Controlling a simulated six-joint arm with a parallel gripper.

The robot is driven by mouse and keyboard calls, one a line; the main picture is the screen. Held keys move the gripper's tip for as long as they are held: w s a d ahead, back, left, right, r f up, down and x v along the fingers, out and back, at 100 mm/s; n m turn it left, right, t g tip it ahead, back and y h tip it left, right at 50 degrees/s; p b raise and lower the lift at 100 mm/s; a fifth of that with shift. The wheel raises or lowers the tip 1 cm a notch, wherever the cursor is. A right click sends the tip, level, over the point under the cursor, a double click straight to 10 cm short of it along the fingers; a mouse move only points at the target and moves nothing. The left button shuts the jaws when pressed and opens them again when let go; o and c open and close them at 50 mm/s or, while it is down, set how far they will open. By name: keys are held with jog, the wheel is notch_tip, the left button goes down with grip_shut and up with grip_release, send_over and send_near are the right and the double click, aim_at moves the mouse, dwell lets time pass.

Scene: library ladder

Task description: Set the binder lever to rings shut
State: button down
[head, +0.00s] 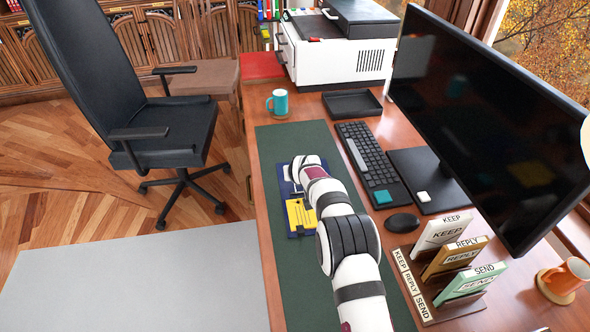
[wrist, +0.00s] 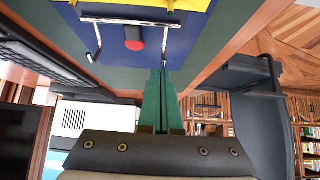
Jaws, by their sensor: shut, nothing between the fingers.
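The binder is a blue board (head: 285,188) with a yellow sheet (head: 301,214), lying on the green desk mat (head: 280,145) and partly hidden by my arm. In the wrist view the blue board (wrist: 185,45) fills the top, with bright metal ring wires (wrist: 98,40) at left and right. The binder lever (wrist: 133,38), dark with a red tip, stands between the wires. I cannot tell for certain whether the rings are open or shut. My gripper (wrist: 160,72) has green fingers, shut and empty, just off the board's edge and apart from the lever. The head view hides the fingers.
A keyboard (head: 370,155), a mouse (head: 402,222), a monitor (head: 480,110) and a labelled sorter (head: 450,265) stand right of the mat. A teal mug (head: 279,102), a black tray (head: 352,104) and a printer (head: 335,55) are at the back. The mat around the binder is clear.

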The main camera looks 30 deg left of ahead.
jog(key=shift+d, duration=0.15)
jog(key=shift+d+t, duration=0.15)
jog(key=shift+t, duration=0.25)
jog(key=shift+s+y, duration=0.25)
jog(key=shift+y, duration=0.35)
jog(key=shift+s+t+y, duration=0.3)
jog(key=shift+s+t, duration=0.05)
jog(key=shift+t, duration=0.05)
jog(key=shift+s+d+t+y, duration=0.5)
jog(key=shift+d+t+y, duration=0.25)
jog(key=shift+t, duration=0.15)
jog(key=shift+s+d+f, duration=0.2)
jog(key=shift+s+d, duration=0.25)
jog(key=shift+s, duration=0.05)
jog(key=shift+s+d+f, duration=0.2)
jog(key=shift+s+d, duration=0.25)
jog(key=shift+f, duration=0.1)
